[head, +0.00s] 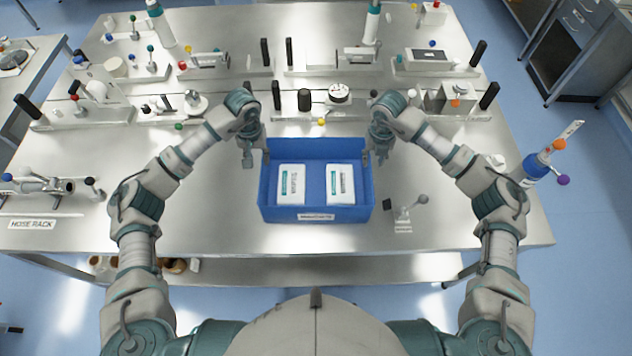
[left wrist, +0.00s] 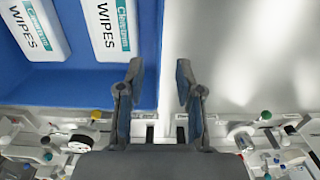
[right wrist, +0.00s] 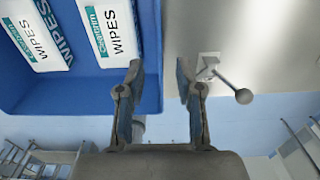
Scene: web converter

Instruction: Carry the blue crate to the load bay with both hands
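The blue crate (head: 348,214) sits on the steel bench in front of me and holds two white wipes packs (head: 291,184) (head: 340,184). My left gripper (head: 248,158) is at the crate's left side, near its back corner. In the left wrist view its fingers (left wrist: 158,78) are apart, with the crate's side edge between them in the picture. My right gripper (head: 379,156) is at the right side, near the back corner. In the right wrist view its fingers (right wrist: 159,78) are also apart, with the side edge between them. Contact with the walls cannot be told. I cannot identify the load bay.
Converter fixtures and rollers (head: 339,93) stand behind the crate. A small ball-ended lever (head: 407,212) stands close to the crate's right side. A hose rack (head: 45,190) is at the far left and a blue bottle (head: 530,170) at the right. Bare bench lies left of the crate.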

